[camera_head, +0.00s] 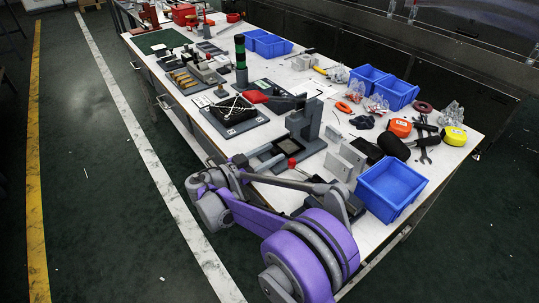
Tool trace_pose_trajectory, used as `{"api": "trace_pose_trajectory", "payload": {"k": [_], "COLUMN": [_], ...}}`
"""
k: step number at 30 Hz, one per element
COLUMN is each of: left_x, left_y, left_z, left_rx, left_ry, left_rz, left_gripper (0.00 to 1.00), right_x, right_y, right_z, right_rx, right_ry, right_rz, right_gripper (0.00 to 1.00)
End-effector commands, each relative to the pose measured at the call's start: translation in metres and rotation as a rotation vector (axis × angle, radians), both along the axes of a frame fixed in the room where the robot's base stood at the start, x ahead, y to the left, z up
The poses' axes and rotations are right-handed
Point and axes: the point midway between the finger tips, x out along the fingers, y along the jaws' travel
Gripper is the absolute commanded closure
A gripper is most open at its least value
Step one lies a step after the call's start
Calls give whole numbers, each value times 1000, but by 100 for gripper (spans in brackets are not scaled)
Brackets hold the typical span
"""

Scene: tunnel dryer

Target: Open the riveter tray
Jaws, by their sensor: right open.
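The riveter (303,122) is a grey upright press on the worktable, with a red-ended lever reaching to the left. A dark, flat tray-like part (263,152) lies at its foot on the near left side. A red ball knob (292,163) sits close to it. Whether the tray is open or shut is too small to tell. My right gripper (246,167) is at the table's near left edge, just in front of the tray part. It is open and seems to hold nothing. Its fingertips are small and partly hidden by my purple arm. My left gripper is out of view.
A blue bin (390,187) stands at the near right corner, with grey blocks (345,160) beside the riveter. A black fixture (234,112) and a green-black post (241,60) stand farther left. Tools and more blue bins (394,92) line the right side. Floor to the left is clear.

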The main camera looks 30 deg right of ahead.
Motion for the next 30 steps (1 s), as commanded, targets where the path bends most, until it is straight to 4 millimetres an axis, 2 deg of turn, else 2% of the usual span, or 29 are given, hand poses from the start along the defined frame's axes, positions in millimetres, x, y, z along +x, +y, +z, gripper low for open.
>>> {"api": "trace_pose_trajectory", "payload": {"k": [7,15,17,30], "left_x": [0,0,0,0], "left_y": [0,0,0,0], "left_z": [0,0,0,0], "left_rx": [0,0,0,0], "left_ry": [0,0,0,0], "left_rz": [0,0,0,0], "left_gripper": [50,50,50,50], "right_x": [0,0,0,0], "right_y": [-1,0,0,0], "right_z": [0,0,0,0], "right_rx": [0,0,0,0], "right_ry": [0,0,0,0], "right_rz": [1,0,0,0], "right_gripper": [42,91,100,100]}}
